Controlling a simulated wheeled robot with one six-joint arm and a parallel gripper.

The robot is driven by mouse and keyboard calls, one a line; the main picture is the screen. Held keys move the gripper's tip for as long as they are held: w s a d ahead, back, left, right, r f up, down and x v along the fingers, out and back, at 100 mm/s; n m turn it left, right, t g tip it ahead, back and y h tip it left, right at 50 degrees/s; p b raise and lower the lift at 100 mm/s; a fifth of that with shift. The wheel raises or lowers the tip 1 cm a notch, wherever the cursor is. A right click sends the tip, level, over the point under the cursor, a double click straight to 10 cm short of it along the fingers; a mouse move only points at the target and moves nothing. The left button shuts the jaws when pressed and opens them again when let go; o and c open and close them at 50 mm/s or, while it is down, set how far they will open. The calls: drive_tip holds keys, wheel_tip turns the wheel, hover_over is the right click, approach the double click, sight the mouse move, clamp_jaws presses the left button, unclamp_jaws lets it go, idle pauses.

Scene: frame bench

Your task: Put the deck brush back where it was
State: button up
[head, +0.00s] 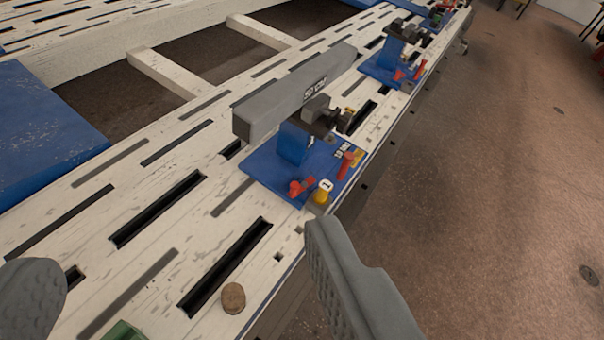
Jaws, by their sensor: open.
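I cannot make out a deck brush in this view. My gripper (180,248) is open, with one grey finger at the lower left and the other at lower centre-right.
A second blue station (388,68) stands farther back. A small brown disc (233,297) lies near the bench edge.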

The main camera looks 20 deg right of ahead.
drive_tip(key=s+r+t, duration=0.4)
drive_tip(key=s+r, duration=0.6)
drive_tip(key=s, duration=0.2)
drive_tip(key=shift+s+r+m, duration=0.15)
drive_tip(key=shift+r+m, duration=0.05)
drive_tip(key=shift+m, duration=0.2)
